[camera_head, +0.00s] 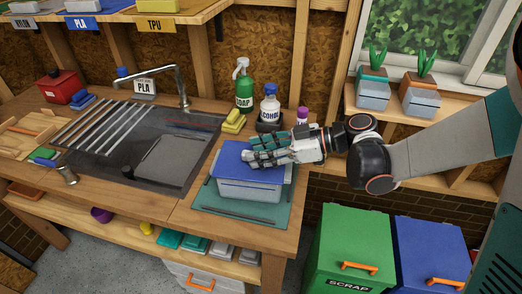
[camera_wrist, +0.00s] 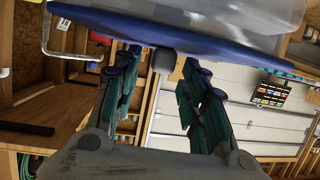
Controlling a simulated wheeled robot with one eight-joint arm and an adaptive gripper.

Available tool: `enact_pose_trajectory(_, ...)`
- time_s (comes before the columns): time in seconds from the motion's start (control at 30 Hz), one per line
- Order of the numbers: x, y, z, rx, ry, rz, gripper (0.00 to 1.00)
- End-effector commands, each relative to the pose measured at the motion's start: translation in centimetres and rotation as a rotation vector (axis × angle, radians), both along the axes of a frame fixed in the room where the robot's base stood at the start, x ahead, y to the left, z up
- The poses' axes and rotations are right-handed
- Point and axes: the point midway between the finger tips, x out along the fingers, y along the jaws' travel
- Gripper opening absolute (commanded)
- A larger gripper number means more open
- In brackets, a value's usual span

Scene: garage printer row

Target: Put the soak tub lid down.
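The soak tub (camera_head: 250,190) is a pale, see-through box on a green mat (camera_head: 212,207) at the right end of the bench. Its blue lid (camera_head: 232,157) lies across the top of the tub; I cannot tell if it is fully seated. My gripper (camera_head: 252,157) reaches in from the right, just over the lid, and its fingers hide part of it. The wrist view shows the blue lid (camera_wrist: 225,45) with the tub (camera_wrist: 240,12) beyond it. A small dark knob (camera_wrist: 163,60) on the lid is between my spread fingertips, with gaps visible on both sides.
A green soap bottle (camera_head: 244,92), a white bottle with a blue cap (camera_head: 270,105) and a yellow sponge (camera_head: 233,121) stand behind the tub. The sink (camera_head: 120,150) is to the left. Green (camera_head: 350,235) and blue (camera_head: 428,250) bins stand below right.

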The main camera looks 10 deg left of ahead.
Motion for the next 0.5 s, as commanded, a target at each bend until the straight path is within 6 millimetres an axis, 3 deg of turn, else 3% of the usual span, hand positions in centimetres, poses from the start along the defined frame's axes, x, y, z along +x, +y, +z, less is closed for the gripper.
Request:
enact_pose_trajectory(0.23, 0.1, -1.2, 0.6, 0.000, -0.001, -0.002, 0.39)
enact_pose_trajectory(0.5, 0.2, -6.2, 2.5, 0.000, 0.000, -0.004, 0.39)
